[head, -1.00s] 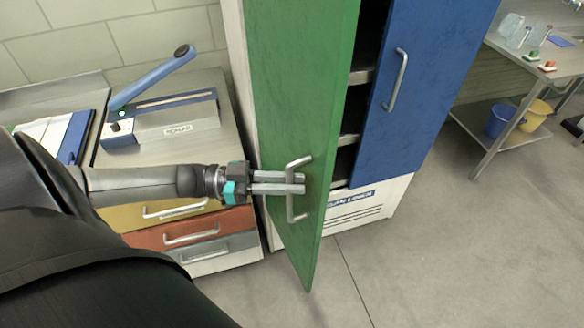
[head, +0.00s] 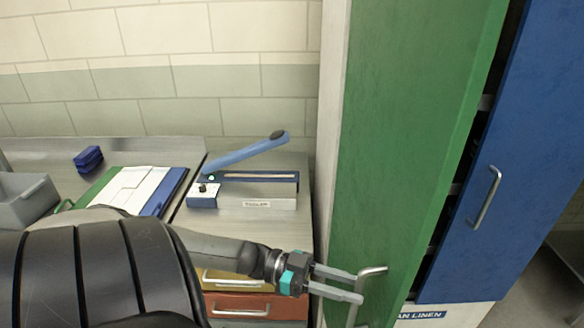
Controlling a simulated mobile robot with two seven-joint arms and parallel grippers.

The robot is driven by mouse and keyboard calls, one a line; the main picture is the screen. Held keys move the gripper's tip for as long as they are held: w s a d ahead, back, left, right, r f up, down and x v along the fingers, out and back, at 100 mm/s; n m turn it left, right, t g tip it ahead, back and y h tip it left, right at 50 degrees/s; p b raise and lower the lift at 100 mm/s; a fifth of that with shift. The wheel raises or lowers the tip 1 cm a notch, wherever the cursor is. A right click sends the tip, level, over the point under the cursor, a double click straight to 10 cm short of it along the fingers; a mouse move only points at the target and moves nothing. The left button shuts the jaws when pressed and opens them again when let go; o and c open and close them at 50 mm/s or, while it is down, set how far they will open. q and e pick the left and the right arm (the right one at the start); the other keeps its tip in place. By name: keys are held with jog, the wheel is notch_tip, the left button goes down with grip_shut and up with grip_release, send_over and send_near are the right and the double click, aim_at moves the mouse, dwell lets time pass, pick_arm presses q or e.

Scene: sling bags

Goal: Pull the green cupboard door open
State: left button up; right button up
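The green cupboard door (head: 410,130) stands ajar at the right of the head view, with its outer face towards me. A dark gap shows between its free edge and the blue door. Its grey bar handle (head: 371,271) is low on the door, near the bottom of the picture. My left gripper (head: 358,288) comes in from the left with its two fingers spread apart. The fingertips are at the handle, and I cannot tell whether they touch it. No object is gripped. My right gripper is not in view.
The blue door (head: 490,190) with its own handle is to the right. Drawers (head: 240,305) are under the bench, close to my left arm.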

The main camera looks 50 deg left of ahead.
pick_arm(q)
jog(key=b+v, duration=0.1)
jog(key=v, duration=1.2)
jog(key=shift+s+a, duration=0.15)
jog(key=a+f+n+t+y+b, duration=0.15)
jog(key=f+y, duration=0.25)
jog(key=f, duration=0.6)
jog(key=s+a+f+n+y+b, duration=0.1)
jog(key=f+n+y+b, duration=0.25)
jog(key=f, duration=0.65)
jog(key=a+f+n+t+y+b, duration=0.15)
jog(key=f+y, duration=0.25)
jog(key=f, duration=0.5)
jog(key=s+d+f+n+g+y+b, duration=0.15)
jog(key=s+f, duration=0.25)
jog(key=f, duration=0.5)
jog(key=s+d+f+n+g+y+b, duration=0.1)
jog(key=s+d+f+g+y+b, duration=0.15)
jog(key=f, duration=0.55)
jog(key=s+d+f+g+b, duration=0.5)
jog(key=s+d+f+g, duration=0.3)
jog(key=s+d+f, duration=0.6)
jog(key=d, duration=0.4)
jog(key=shift+s+f, duration=0.25)
jog(key=shift+f, duration=0.15)
